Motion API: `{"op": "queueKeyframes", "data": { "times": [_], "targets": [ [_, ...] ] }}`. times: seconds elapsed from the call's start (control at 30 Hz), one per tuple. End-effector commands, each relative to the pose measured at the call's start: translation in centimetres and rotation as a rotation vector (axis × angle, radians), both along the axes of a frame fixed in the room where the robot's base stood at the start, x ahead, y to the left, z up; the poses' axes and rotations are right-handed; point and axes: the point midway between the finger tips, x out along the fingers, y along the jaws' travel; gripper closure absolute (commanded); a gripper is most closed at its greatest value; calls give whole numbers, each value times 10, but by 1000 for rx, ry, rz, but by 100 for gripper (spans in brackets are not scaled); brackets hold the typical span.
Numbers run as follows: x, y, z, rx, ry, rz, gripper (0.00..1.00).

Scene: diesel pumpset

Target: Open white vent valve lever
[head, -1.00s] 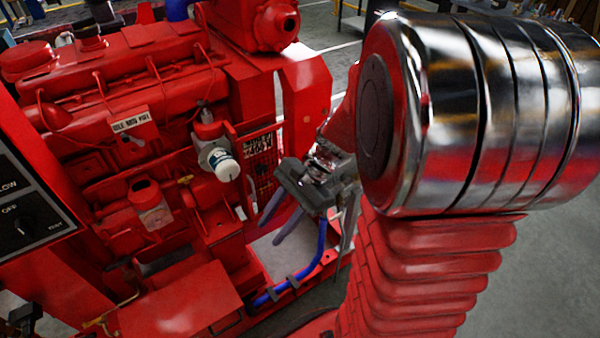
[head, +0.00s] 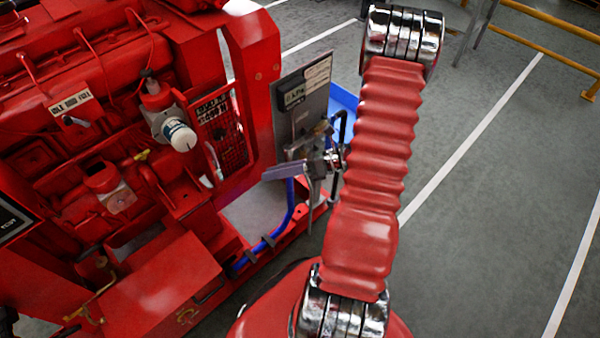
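I see nothing held.
A white-capped filter (head: 180,135) sticks out left of the lever. A blue hose (head: 290,205) runs down below my gripper to the red base. A grey panel (head: 303,100) stands behind my wrist. Open floor (head: 480,210) lies to the right.

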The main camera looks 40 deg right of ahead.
Motion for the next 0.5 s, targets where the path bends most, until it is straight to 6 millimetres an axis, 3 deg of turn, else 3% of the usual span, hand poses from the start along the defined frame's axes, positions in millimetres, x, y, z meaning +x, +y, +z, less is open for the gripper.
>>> {"op": "queueKeyframes", "data": {
  "times": [0.27, 0.5],
  "targets": [
    [-10, -54, -52, 279, 97, -301, 66],
    [-31, -96, -102, 525, 154, -555, 66]
  ]
}}
